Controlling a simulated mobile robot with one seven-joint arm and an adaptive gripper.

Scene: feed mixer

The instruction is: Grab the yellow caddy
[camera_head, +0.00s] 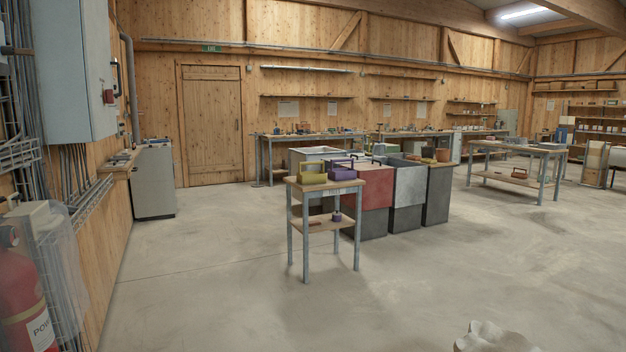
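A yellow caddy (312,174) with a handle stands on the left part of the top of a small table (324,187) with grey legs, near the middle of the view. It is a dull yellow-green and looks upright. A purple caddy (342,170) stands right beside it on the same top; whether the two touch I cannot tell. My gripper is not in view, and nothing is seen near the yellow caddy from my arm.
Red and grey bins (408,186) stand behind and right of the small table. A grey cabinet (153,182) and a fire extinguisher (24,305) are at left. The concrete floor (235,270) before the table is clear.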

